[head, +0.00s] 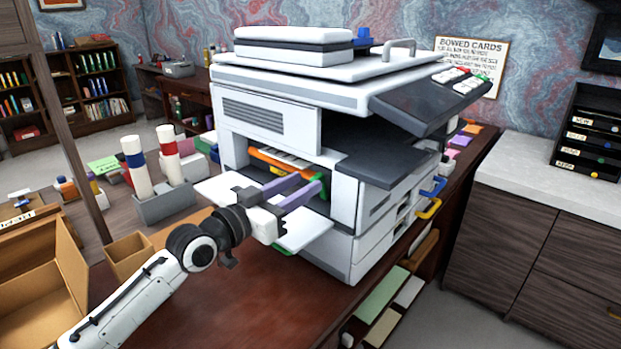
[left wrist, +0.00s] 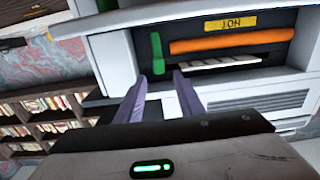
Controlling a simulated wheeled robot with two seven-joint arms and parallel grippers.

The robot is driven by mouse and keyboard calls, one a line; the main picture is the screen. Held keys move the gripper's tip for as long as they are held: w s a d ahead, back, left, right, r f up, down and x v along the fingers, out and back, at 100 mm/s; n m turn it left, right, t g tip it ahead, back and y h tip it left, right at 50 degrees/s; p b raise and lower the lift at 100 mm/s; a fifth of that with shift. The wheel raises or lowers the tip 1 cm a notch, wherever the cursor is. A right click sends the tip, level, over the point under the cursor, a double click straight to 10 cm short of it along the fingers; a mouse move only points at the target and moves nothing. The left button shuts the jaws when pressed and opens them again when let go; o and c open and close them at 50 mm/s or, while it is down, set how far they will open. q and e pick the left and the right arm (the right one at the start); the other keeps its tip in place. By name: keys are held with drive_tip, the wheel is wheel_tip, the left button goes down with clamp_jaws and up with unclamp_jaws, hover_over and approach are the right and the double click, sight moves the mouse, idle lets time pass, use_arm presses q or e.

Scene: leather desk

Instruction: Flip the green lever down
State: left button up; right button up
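The green lever (head: 323,186) is at the open side bay of the large white copier (head: 262,122). It also shows in the left wrist view (left wrist: 157,52), beside an orange roller (left wrist: 232,40) with a yellow label. My left gripper (head: 302,188) has two purple fingers spread apart with nothing between them. It reaches into the bay, its fingertips close to the lever. In the left wrist view the lever lies just beyond the gap between the fingertips (left wrist: 159,78). I cannot tell whether a finger touches it. My right gripper is not in view.
A white fold-out panel (head: 308,232) lies under my left gripper at the bay. A grey holder (head: 165,203) with two white tubes stands left, near an open cardboard box (head: 45,290). The front of the brown desk (head: 235,305) is clear.

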sight(316, 177)
use_arm(q)
drive_tip(key=shift+x, duration=1.8)
clamp_jaws()
